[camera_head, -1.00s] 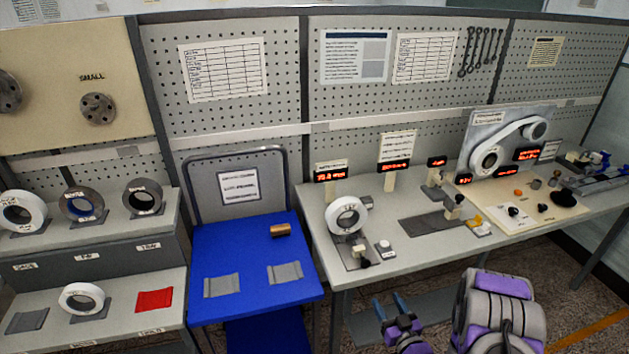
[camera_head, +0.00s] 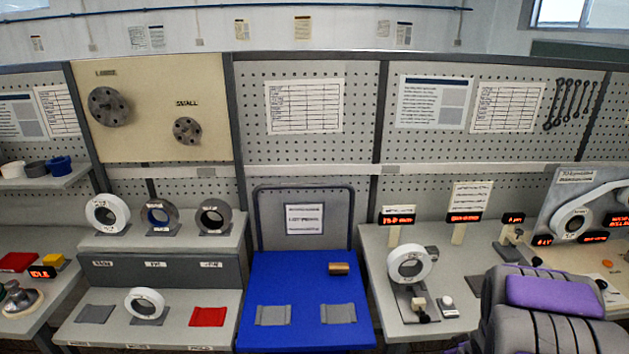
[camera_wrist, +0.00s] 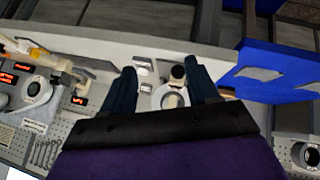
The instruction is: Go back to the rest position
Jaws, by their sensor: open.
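My gripper (camera_wrist: 162,90) shows in the wrist view as two dark fingers with a wide gap between them. It is open and holds nothing. A white ring on a bench stand (camera_wrist: 173,98) appears between and beyond the fingers, apart from them. In the head view my grey and purple arm (camera_head: 555,290) is folded at the lower right, and the gripper itself is hidden there.
A blue cart (camera_head: 295,290) with a small brown cylinder (camera_head: 339,268) stands in the middle. A stepped shelf (camera_head: 160,272) with several rings is to its left. The right workbench (camera_head: 378,245) carries a white ring (camera_head: 408,265) and displays.

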